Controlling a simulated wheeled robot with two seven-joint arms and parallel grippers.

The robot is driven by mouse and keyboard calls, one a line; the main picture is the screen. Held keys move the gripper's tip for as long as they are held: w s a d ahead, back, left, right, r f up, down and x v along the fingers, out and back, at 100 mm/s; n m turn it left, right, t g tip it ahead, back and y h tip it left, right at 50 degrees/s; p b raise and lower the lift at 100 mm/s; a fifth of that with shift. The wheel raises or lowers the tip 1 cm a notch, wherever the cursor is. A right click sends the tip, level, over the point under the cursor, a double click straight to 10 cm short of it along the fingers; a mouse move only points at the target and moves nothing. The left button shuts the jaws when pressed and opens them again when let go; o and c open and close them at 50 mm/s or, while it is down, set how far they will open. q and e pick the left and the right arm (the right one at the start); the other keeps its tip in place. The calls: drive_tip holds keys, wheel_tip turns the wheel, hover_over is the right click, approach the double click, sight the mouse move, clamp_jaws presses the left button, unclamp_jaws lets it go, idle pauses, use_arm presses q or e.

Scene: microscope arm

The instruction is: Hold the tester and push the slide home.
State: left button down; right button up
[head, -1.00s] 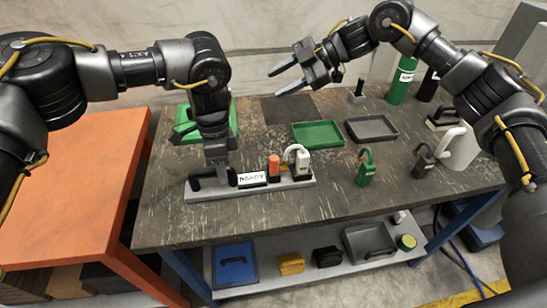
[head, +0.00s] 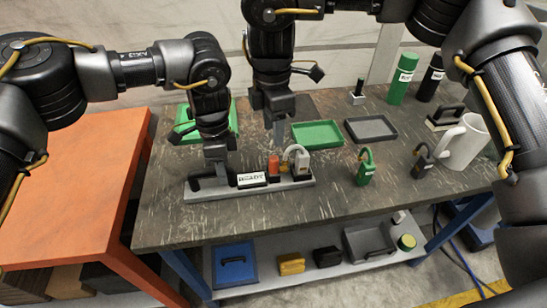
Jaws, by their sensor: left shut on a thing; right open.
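The tester is a long grey bar (head: 230,192) lying on the worktable, with a black handle (head: 205,184) at its left end and a white label plate in the middle. An orange piece (head: 273,165) stands right of the label, beside a grey-white block (head: 300,167) with a curved hook; which part is the slide I cannot tell. My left gripper (head: 221,172) points down and is shut on the tester's black handle, hiding part of it. My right gripper (head: 279,132) is open, pointing down just above and behind the orange piece, apparently apart from it.
Green trays (head: 317,133) and a dark grey tray (head: 371,129) lie behind. A green padlock-like piece (head: 365,168), a dark one (head: 422,163) and a white mug (head: 465,143) stand to the right. The front table strip is clear. A lower shelf holds several items.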

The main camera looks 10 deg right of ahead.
sight(274, 157)
wheel_tip(274, 157, down, 10)
drive_tip(key=shift+s+r, duration=0.1)
drive_tip(key=shift+s, duration=0.05)
idle(0.3)
clamp_jaws()
